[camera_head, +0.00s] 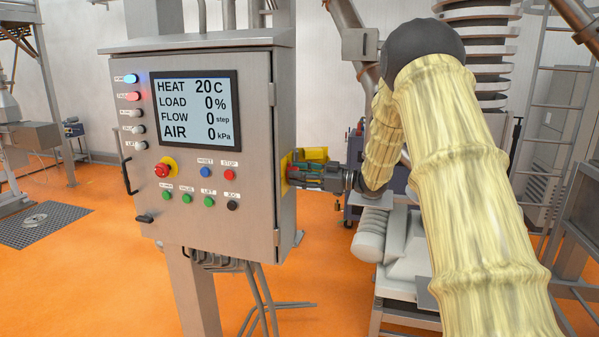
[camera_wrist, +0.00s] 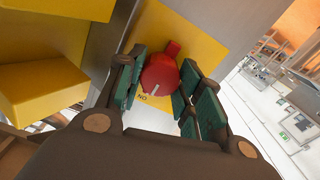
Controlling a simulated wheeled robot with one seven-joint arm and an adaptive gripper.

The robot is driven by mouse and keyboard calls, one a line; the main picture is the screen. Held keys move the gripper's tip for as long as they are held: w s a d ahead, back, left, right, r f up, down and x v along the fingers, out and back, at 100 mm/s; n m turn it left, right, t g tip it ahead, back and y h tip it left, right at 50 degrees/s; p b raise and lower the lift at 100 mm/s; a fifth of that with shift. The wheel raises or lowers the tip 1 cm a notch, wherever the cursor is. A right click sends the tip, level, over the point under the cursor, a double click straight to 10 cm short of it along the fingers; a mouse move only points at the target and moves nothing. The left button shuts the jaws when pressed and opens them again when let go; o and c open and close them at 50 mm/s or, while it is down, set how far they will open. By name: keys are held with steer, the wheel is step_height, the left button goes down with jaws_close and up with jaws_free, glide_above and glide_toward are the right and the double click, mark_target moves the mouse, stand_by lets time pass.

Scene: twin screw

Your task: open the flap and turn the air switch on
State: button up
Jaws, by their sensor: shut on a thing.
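The air switch is a red rotary knob (camera_wrist: 160,76) on a yellow plate (camera_wrist: 203,52) on the cabinet's right side. Its white mark points down toward the lower left in the wrist view, near black letters partly covered by my fingers. My gripper (camera_head: 300,174) is at this side face, with its green pads on both sides of the knob, shut on it. The yellow flap (camera_wrist: 50,60) stands open at the left of the wrist view. It also shows above my gripper in the head view (camera_head: 314,154). The knob is not clear in the head view.
The grey control cabinet (camera_head: 262,130) has a screen (camera_head: 196,110) reading AIR 0 kPa, HEAT 20 C, LOAD 0 and FLOW 0. Buttons and a red emergency stop (camera_head: 162,170) are on its front. Machinery stands behind my arm at right. Orange floor lies open at left.

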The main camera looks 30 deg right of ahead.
stand_by(0.4)
steer(key=o, duration=1)
steer(key=shift+d, duration=0.1)
steer(key=shift+o, duration=0.2)
steer(key=v, duration=1.2)
